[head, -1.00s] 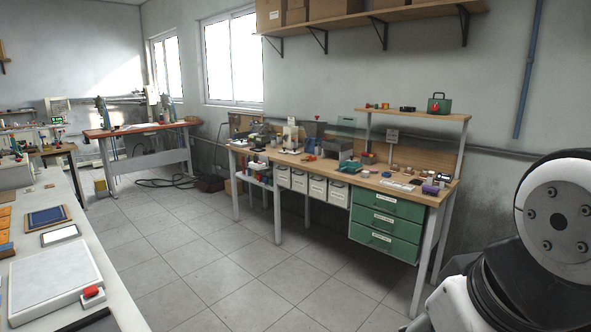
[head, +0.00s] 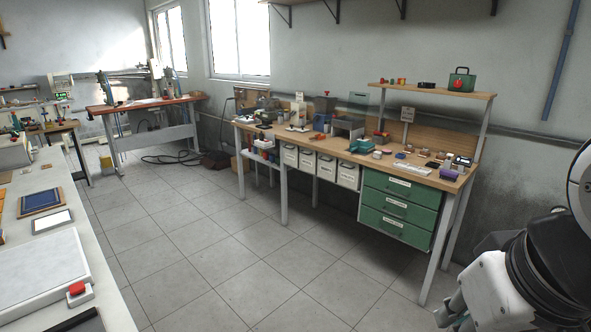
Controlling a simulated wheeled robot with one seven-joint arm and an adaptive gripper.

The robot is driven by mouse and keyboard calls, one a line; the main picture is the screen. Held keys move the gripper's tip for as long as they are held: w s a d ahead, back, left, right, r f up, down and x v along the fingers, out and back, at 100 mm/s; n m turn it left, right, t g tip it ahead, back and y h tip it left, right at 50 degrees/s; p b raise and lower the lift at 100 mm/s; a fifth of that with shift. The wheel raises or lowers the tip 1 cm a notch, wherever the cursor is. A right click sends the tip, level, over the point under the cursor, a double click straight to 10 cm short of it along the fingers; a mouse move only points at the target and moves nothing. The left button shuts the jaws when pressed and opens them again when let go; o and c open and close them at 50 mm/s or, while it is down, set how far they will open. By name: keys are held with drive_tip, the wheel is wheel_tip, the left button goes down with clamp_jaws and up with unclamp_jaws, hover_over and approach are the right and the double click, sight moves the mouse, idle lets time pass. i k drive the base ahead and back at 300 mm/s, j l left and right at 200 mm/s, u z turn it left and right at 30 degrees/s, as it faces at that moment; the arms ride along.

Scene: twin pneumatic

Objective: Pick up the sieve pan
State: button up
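I cannot make out a sieve pan for certain; the small items on the wooden workbench (head: 345,157) are too small to tell apart. Several small round brownish and pale pieces (head: 401,156) lie on its right part, below the raised shelf. My arm shows only in part at the lower right edge of the head view, well apart from the bench. My gripper cannot be made out there.
Green drawers (head: 398,210) and white bins (head: 325,166) sit under the workbench. A pale counter (head: 105,285) with a red button (head: 77,288) runs along the left. An orange-topped table (head: 145,104) stands at the back. The tiled floor (head: 215,235) between is clear.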

sight(359, 148)
drive_tip(key=i, duration=3.1)
drive_tip(key=i+l+u, duration=0.1)
drive_tip(key=i, duration=1.45)
